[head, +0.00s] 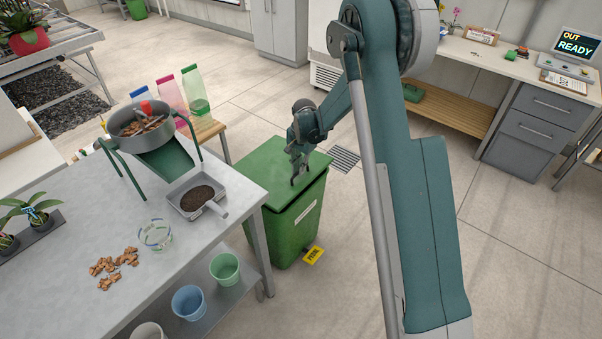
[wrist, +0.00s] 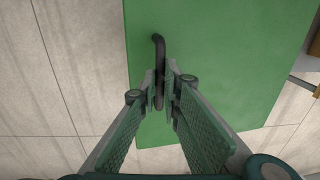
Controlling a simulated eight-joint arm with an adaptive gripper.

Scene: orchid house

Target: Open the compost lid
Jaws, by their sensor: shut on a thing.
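The green compost bin (head: 301,222) stands on the floor just beyond the metal table. Its flat green lid (head: 257,165) lies on top and looks closed. A dark bar handle near the lid's edge shows in the wrist view (wrist: 158,48). My gripper (head: 298,176) is over the right part of the lid. In the wrist view my gripper (wrist: 162,92) has its fingers closed around the near part of the handle. The far bend of the handle stays visible beyond the fingertips.
The metal table (head: 180,285) with a sieve (head: 145,125), a scoop tray of soil (head: 197,197) and a glass bowl (head: 155,235) stands close on the left. A wooden stool (head: 205,129) with bags is behind. The floor right of the bin is mostly clear.

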